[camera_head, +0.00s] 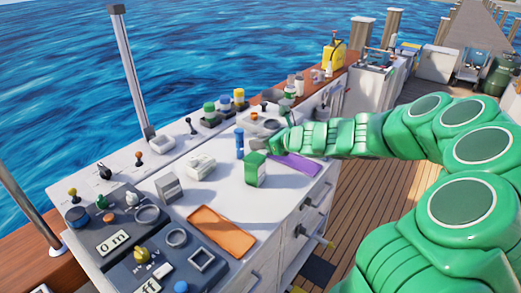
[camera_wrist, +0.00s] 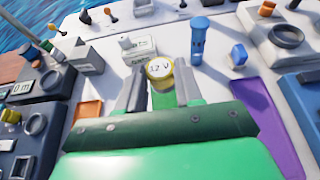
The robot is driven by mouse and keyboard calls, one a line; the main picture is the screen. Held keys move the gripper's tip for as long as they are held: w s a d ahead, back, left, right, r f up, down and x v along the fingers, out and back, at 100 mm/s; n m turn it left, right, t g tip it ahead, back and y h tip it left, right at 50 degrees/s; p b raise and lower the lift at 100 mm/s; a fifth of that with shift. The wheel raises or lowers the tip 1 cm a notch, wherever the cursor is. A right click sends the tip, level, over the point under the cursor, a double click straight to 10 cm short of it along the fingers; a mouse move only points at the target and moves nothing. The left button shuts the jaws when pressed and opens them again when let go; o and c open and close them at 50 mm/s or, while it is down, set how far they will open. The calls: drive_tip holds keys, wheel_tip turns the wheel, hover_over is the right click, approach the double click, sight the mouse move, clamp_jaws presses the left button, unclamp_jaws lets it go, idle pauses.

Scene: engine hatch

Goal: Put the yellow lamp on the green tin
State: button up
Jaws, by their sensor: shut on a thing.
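The yellow lamp (camera_wrist: 159,69), with a pale round face marked "12 V", sits between the two grey fingers of my gripper (camera_wrist: 158,82) in the wrist view. My gripper is shut on it. In the head view my gripper (camera_head: 274,143) is at the end of the green arm, and I cannot make out the lamp there. The green tin (camera_head: 255,169) is a boxy block on the white worktop, just below and left of my gripper in that picture. A green patch shows under the lamp in the wrist view; I cannot tell whether it is the tin.
A blue cylinder (camera_head: 239,141) stands close behind the tin. A purple tray (camera_head: 297,164) lies to the right, an orange tray (camera_head: 221,232) at the front. A grey box (camera_head: 168,187) and a white object (camera_head: 200,166) stand left. Worktop around the tin's front is clear.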

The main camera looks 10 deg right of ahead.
drive_tip(key=shift+w+f, duration=0.3)
drive_tip(key=shift+f, duration=1.5)
drive_tip(key=shift+f, duration=0.1)
drive_tip(key=o, duration=1)
